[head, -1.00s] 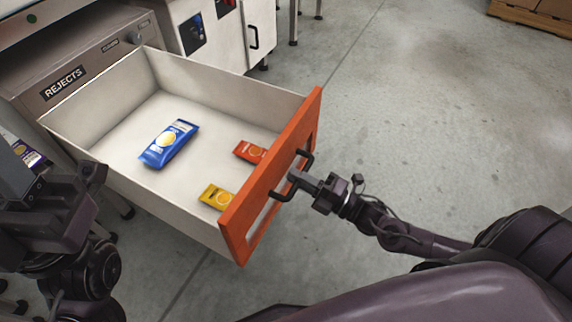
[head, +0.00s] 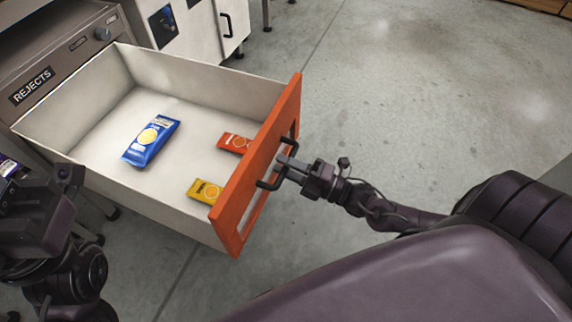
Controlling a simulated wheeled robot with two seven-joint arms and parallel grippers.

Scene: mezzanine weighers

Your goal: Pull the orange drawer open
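The orange drawer (head: 230,200) stands far out of the cabinet, its pale box open to view from above. Its orange front faces right and carries a black bar handle (head: 265,185). My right gripper (head: 285,164) is at this handle, its fingers closed around the bar. My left gripper (head: 38,208) is at the left edge, in front of the drawer's near side wall and apart from it. Its fingers do not show clearly.
Inside the drawer lie a blue packet (head: 151,140), a red packet (head: 235,143) and a yellow packet (head: 204,191). The cabinet face has a REJECTS label (head: 32,85). A white cabinet (head: 195,30) stands behind. The grey floor (head: 430,100) to the right is clear.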

